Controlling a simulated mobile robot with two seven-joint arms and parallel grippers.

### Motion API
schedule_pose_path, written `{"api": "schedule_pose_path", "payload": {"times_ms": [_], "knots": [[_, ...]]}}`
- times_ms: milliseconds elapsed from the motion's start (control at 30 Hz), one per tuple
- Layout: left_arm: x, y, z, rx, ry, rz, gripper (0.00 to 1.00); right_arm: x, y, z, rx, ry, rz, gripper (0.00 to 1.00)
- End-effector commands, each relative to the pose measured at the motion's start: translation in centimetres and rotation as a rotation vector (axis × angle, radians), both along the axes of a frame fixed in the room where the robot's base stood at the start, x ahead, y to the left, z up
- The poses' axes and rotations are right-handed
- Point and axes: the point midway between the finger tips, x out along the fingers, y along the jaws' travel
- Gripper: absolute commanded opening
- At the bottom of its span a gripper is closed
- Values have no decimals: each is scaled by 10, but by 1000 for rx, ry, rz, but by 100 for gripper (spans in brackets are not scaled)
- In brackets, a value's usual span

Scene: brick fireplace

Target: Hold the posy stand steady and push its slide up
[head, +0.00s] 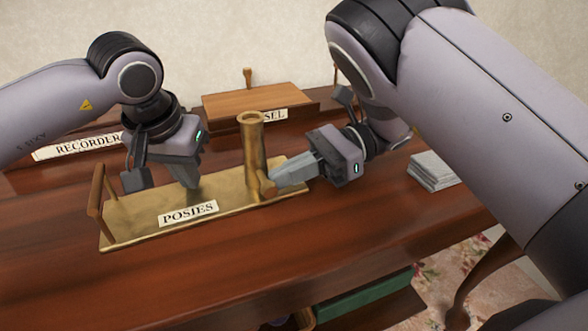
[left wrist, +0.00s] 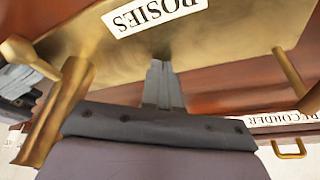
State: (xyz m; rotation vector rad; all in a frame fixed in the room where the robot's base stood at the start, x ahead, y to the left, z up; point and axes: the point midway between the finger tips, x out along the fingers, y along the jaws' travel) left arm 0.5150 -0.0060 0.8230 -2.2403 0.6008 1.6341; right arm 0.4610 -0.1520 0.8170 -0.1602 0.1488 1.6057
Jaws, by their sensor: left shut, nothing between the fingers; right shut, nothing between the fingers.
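The posy stand (head: 130,228) is a brass plate with a POSIES label on its front, lying on the wooden desk. A brass tube (head: 252,142) rises upright near its right end, and a small knob, the slide (head: 267,187), sits low on the tube. My left gripper (head: 191,184) is shut and empty, pointing down at the plate between handle and tube; its tips seem to touch the plate. In the left wrist view, the plate (left wrist: 225,45) and tube (left wrist: 58,112) show beyond its fingers (left wrist: 162,85). My right gripper (head: 274,181) is shut and empty, its tips right beside the knob; contact is unclear.
A handle post (head: 97,195) stands at the plate's left end. Behind are a RECORDER label (head: 85,146) and a wooden box (head: 262,98) with a partly hidden label. A paper stack (head: 432,170) lies at right. The desk's front is clear.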

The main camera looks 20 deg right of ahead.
Motion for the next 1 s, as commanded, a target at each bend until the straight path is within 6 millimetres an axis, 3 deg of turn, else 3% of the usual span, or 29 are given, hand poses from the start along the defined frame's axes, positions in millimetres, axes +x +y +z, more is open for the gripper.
{"api": "schedule_pose_path", "payload": {"times_ms": [33,167,500,1000], "knots": [[-2,2,-11,14,17,1,0,0,0,-1,0,1,1,0],[-2,2,-11,14,17,1,0,0,0,1,0,0,0,0],[-2,2,-11,14,17,1,0,0,-1,36,0,0,-1,0],[-2,2,-11,14,17,1,0,1,-8,39,1,-1,-3,0]]}}
